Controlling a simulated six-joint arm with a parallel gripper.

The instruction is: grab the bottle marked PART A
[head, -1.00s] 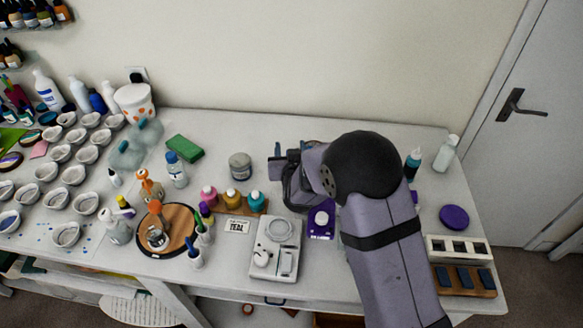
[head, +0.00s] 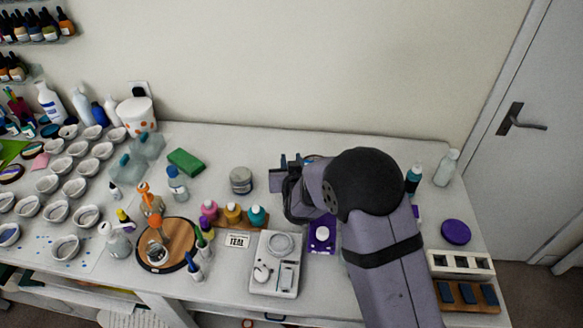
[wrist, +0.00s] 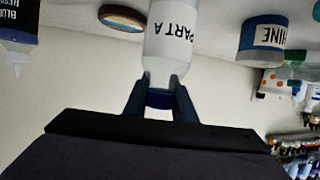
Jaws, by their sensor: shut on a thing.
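The bottle marked PART A (wrist: 170,48) is white with black lettering and shows upside down in the wrist view. My gripper (wrist: 160,98) is shut on it, with one dark finger on each side of its narrow end near a dark blue cap. In the head view my gripper (head: 288,178) is over the back middle of the table, right of a grey lidded jar. The bottle is mostly or wholly hidden there by my gripper and arm. I cannot tell whether it touches the table.
A grey lidded jar (head: 241,180) stands left of my gripper. A scale (head: 275,263) and a purple-labelled container (head: 321,236) are in front. Teal (head: 413,178) and white (head: 446,167) bottles stand to the right. The back strip of table is clear.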

